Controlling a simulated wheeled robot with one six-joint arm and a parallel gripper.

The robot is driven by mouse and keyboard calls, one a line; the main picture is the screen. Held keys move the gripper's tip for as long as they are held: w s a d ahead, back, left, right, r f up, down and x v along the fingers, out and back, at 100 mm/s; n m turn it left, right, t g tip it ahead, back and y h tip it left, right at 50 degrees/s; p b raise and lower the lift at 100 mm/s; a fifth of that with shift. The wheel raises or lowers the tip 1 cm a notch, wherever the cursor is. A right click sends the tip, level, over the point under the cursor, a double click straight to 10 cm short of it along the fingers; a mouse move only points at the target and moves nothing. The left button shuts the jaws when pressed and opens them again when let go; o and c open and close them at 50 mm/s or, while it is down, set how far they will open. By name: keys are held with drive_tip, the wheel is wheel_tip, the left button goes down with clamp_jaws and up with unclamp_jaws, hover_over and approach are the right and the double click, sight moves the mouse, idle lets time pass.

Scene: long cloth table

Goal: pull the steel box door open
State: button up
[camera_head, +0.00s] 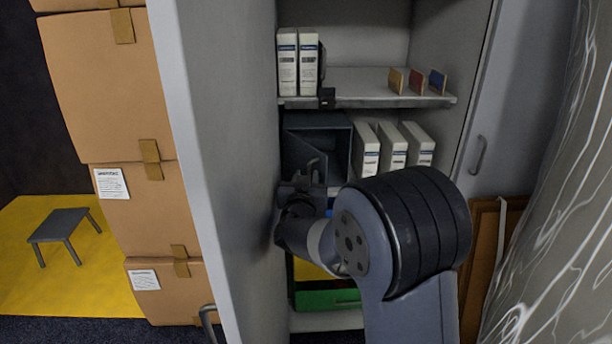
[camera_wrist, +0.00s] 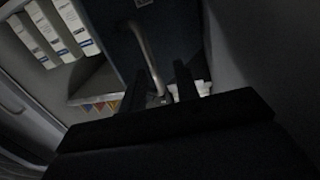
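The steel box (camera_head: 340,122) is dark grey and stands on the cabinet's middle shelf, at the left. Its door (camera_head: 297,145) stands partly open toward the left, and part of the dark inside shows. The door fills the upper middle of the wrist view (camera_wrist: 182,35), with a bar handle (camera_wrist: 147,52) on it. My gripper (camera_head: 302,180) is at the door's lower part, by the handle. In the wrist view the fingers (camera_wrist: 162,88) are apart, with the handle's lower end between them and a gap beside it. Contact with the bar is unclear in the dark.
White binders (camera_head: 392,147) stand right of the box. An upper shelf (camera_head: 365,100) holds more binders and small coloured cards. The cabinet's open left door (camera_head: 215,120) is close beside my gripper. A green crate (camera_head: 328,299) sits below. Cardboard boxes (camera_head: 105,85) are stacked at left.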

drive_tip(key=s+a, duration=0.1)
drive_tip(key=s, duration=0.5)
drive_tip(key=shift+c, duration=0.3)
